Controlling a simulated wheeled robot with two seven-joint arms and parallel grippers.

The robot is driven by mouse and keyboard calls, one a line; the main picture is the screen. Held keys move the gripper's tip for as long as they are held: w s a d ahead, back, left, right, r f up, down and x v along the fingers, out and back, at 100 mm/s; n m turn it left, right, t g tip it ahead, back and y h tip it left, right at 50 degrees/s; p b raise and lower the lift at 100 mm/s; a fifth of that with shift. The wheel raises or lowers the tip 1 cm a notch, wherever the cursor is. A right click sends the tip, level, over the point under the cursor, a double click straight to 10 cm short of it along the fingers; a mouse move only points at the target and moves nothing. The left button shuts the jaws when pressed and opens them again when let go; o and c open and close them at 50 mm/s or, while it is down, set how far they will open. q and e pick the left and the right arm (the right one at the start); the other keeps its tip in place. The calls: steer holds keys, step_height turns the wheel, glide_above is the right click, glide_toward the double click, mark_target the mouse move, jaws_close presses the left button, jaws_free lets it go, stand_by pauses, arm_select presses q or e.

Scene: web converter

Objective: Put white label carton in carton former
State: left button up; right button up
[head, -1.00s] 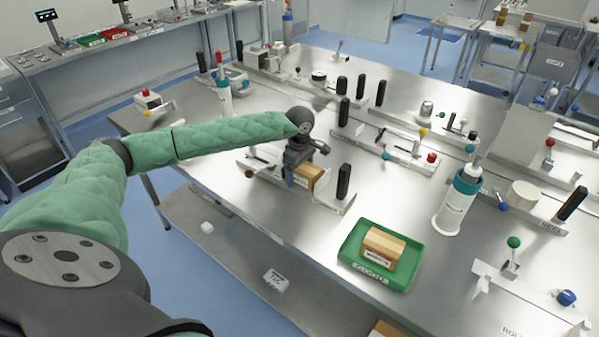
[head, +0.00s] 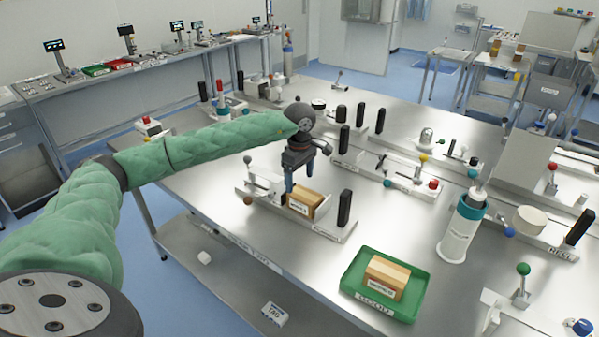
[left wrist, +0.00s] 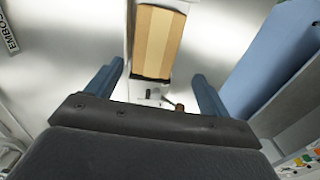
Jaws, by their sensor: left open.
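A tan carton with a white label (head: 303,204) sits in a low metal fixture (head: 335,232) with a black post at its right end; it looks like the carton former, but its label is too small to read. The carton also shows in the left wrist view (left wrist: 158,42), between light walls. My left gripper (head: 294,187) is open and points down just above and behind the carton. In the left wrist view its blue fingers (left wrist: 158,72) are spread with nothing between them. A second tan carton with a white label (head: 387,277) lies in a green tray (head: 350,284). My right gripper is not in view.
A white bottle with a teal collar (head: 460,230) stands right of the tray. More fixtures with black posts and coloured knobs line the table (head: 400,235) behind. A white box (head: 274,313) lies on the lower shelf. Bare metal lies between fixture and tray.

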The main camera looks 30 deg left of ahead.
mark_target(299, 194)
arm_select(q)
steer(key=shift+r+b, duration=0.45)
steer(key=shift+r, duration=1.3)
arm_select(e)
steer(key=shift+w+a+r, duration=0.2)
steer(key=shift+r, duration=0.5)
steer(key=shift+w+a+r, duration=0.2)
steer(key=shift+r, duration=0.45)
